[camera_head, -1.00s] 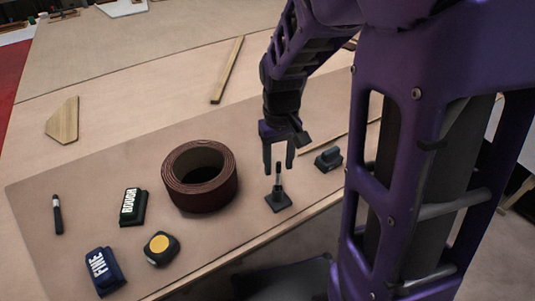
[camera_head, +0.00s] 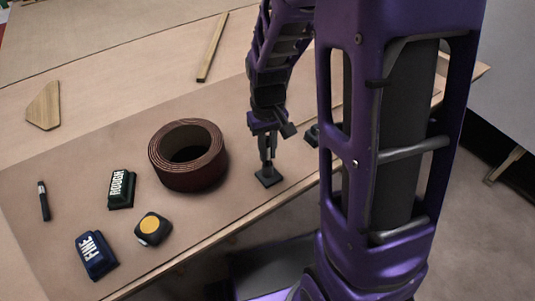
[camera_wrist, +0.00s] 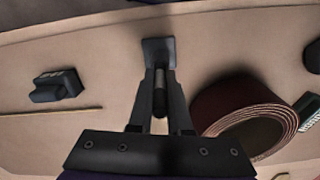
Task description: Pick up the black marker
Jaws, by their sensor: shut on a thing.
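A slim black marker stands upright in a small square dark stand (camera_head: 268,177) near the table's front edge. My gripper (camera_head: 267,158) points down over the stand, with its fingers closed around the marker's upper part. In the wrist view the black marker (camera_wrist: 160,92) shows between the two fingers, with the stand (camera_wrist: 158,48) beyond their tips. The marker's lower end still appears to be at the stand; I cannot tell whether it is lifted at all.
A brown abrasive roll (camera_head: 188,157) stands close left of my gripper. A small dark block (camera_head: 311,136) is at its right, partly hidden by my arm. Farther left are a ROUGH block (camera_head: 121,189), a FINE block (camera_head: 96,255), a yellow-topped tape measure (camera_head: 153,229) and another dark pen-like thing (camera_head: 44,201).

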